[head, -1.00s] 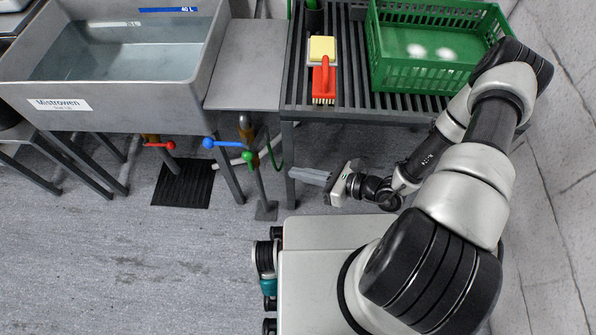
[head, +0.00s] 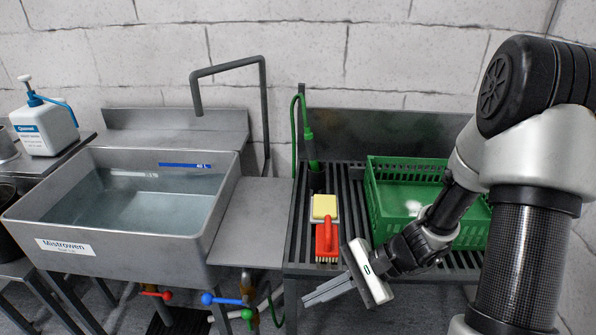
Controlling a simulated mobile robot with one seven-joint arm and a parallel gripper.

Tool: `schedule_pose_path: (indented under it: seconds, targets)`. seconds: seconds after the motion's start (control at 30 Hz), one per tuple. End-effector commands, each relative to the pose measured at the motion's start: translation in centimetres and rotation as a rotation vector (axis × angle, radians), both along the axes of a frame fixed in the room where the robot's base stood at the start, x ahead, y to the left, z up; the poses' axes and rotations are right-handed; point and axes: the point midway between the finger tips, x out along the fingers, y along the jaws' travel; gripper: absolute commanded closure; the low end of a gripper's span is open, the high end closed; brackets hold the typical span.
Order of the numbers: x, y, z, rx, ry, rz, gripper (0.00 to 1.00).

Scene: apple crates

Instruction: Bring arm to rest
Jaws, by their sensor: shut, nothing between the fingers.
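My gripper (head: 308,299) is at the lower middle of the head view, in front of the slatted rack's front edge. Its fingers point left and slightly down, and they are shut with nothing between them. My arm comes in from the right, bent at the elbow, and covers part of the green crate (head: 376,208) on the rack. The crate holds a white object or bright spot; I cannot tell which.
A red brush (head: 327,242) and a yellow sponge (head: 323,207) lie on the slatted rack (head: 347,190), close to my gripper. A water-filled sink (head: 150,250) stands left, with a red valve handle (head: 157,294) and a blue one (head: 221,300) below. A white jug (head: 45,128) stands far left.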

Motion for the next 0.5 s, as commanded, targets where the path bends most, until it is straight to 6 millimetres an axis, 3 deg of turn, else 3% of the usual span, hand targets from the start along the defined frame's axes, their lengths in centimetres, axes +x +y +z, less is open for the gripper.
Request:
schedule_pose_path:
  seconds: [0.1,0.5]
  targets:
    - [-1.0,-0.9,4.1,-0.136,-0.144,0.163,1.0]
    - [-5.0,-5.4,15.6,-0.625,-0.601,0.582,1.0]
